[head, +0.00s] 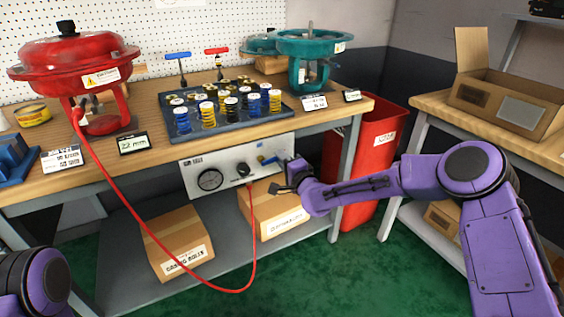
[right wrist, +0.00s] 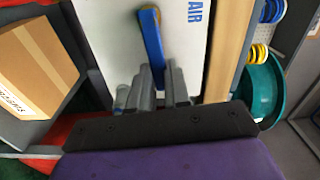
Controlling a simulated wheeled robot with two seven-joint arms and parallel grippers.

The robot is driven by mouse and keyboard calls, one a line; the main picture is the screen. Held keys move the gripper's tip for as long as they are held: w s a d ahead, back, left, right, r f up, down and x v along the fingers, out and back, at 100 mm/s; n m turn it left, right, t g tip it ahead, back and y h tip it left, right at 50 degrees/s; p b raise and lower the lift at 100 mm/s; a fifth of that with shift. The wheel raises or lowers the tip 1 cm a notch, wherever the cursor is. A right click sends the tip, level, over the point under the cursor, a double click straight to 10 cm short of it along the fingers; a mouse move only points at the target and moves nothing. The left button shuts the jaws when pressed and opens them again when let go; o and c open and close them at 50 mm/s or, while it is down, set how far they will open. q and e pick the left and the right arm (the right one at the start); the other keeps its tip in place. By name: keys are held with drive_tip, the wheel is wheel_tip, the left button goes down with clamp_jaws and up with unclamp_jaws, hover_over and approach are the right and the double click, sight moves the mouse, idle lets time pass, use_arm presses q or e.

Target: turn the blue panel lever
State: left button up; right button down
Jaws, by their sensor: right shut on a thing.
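The blue panel lever (head: 268,160) sits at the right end of the white air panel (head: 215,165) under the workbench front. In the right wrist view the lever (right wrist: 151,38) runs from its yellow-ringed pivot at the top down to my fingers. My right gripper (head: 284,168) reaches the panel from the right. In the right wrist view the gripper (right wrist: 161,80) is shut on the free end of the lever, and its fingers hide that tip. My left gripper is out of view; only part of my left arm shows at lower left.
The panel has a round gauge (head: 210,180) and a black knob (head: 243,169). A red hose (head: 253,240) hangs from it and loops up to the red actuator (head: 72,60). Cardboard boxes (head: 178,243) stand on the shelf below. A red bin (head: 375,140) stands right of the bench leg.

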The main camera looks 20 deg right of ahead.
drive_tip(key=shift+f+m, duration=0.35)
drive_tip(key=shift+m, duration=0.15)
drive_tip(key=shift+b, duration=0.3)
drive_tip(key=c, duration=1.1)
unclamp_jaws()
drive_tip(key=s, duration=0.3)
drive_tip(key=s+d, duration=0.1)
drive_tip(key=s, duration=0.3)
drive_tip(key=s+d+p, duration=0.1)
drive_tip(key=s, duration=0.2)
drive_tip(key=shift+s, duration=0.2)
